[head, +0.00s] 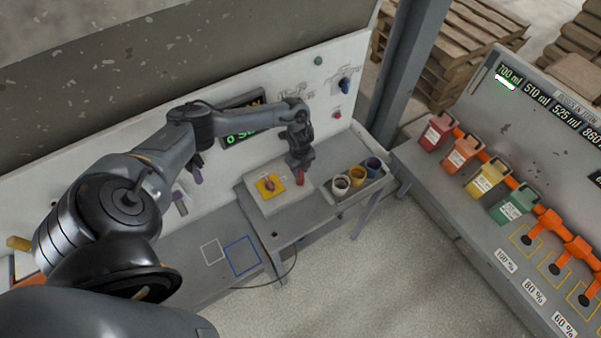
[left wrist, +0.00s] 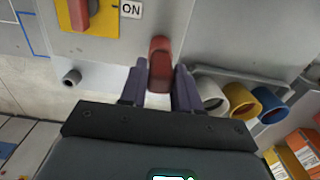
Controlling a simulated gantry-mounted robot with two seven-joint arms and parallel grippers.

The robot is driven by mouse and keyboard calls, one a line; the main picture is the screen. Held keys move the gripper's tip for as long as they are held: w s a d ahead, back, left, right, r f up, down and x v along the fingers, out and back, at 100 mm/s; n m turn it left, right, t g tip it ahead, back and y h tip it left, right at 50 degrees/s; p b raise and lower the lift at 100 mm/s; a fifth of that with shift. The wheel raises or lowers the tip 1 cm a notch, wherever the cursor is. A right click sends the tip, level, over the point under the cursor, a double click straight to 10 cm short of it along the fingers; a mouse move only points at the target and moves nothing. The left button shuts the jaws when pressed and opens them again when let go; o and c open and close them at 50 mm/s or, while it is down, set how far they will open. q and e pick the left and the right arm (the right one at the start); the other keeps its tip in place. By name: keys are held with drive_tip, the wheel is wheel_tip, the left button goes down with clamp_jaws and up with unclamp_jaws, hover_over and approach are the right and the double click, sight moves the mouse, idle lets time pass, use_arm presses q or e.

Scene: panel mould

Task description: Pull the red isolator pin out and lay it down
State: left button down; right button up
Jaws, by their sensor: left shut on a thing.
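The red isolator pin (head: 300,178) is at the right end of the grey box (head: 262,205), beneath my left gripper (head: 299,166). In the left wrist view the pin (left wrist: 160,62) stands between the two purple fingers of my left gripper (left wrist: 160,82), which is shut on it. I cannot tell how deep the pin sits in the box. The yellow plate (head: 278,187) with a red rotary switch (head: 268,184) is left of the pin on the same box. In the left wrist view an ON label (left wrist: 131,9) is beside the yellow plate (left wrist: 100,25). My right gripper is not seen.
A tray with a white cup (head: 340,184), a yellow cup (head: 357,174) and a blue cup (head: 373,166) stands right of the box. A blue outline (head: 242,256) and a white outline (head: 212,251) mark bare bench at the front left. A cable hangs at the bench's front edge.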

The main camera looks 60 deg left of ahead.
use_arm(q)
drive_tip(key=shift+r, duration=0.15)
drive_tip(key=shift+r+p, duration=3.5)
drive_tip(key=shift+r, duration=0.15)
wheel_tip(320, 180, up, 2)
drive_tip(key=shift+r+p, duration=0.1)
drive_tip(key=shift+p, duration=0.95)
drive_tip(key=shift+r, duration=0.85)
